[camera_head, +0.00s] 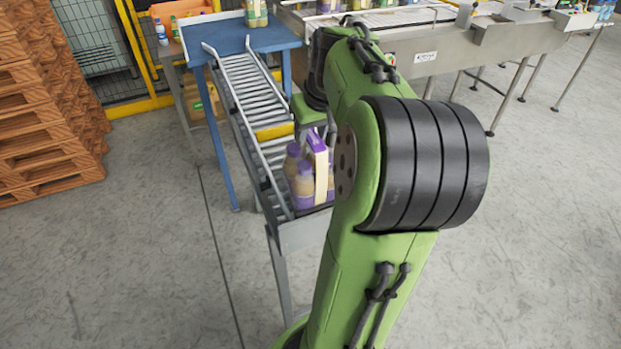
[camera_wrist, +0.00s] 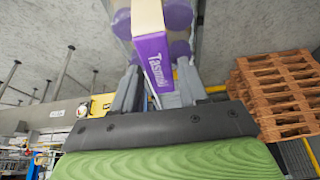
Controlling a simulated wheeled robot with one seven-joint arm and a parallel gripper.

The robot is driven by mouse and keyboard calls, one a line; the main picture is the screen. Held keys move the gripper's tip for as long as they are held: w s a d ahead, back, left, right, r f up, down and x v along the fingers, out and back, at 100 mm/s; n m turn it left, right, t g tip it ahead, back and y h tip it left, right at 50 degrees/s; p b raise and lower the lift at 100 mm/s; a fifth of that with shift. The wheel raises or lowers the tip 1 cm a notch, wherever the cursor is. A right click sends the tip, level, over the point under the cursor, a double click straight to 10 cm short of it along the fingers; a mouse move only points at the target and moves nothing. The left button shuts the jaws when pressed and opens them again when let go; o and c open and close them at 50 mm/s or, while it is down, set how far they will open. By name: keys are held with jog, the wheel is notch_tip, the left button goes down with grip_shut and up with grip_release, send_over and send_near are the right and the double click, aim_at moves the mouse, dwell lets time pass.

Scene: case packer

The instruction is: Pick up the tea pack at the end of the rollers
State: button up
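The tea pack (camera_head: 304,182) stands at the near, lower end of the rollers (camera_head: 252,106). It holds bottles with purple caps and pale brown contents in a purple and cream carrier, and my arm covers its right side. In the wrist view the purple carrier panel (camera_wrist: 153,62) marked "Tasmoi" lies between the two fingers of my gripper (camera_wrist: 160,78). The fingers are apart, one on each side of the carrier, with a narrow gap seeming to show on both sides. In the head view my arm hides the fingers.
A blue table (camera_head: 232,38) stands at the upper end of the rollers, with another pack (camera_head: 256,14) on it. Wooden pallets (camera_head: 45,110) are stacked at left. A steel conveyor machine (camera_head: 430,50) stands behind my arm. The floor in front is clear.

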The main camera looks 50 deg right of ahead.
grip_shut()
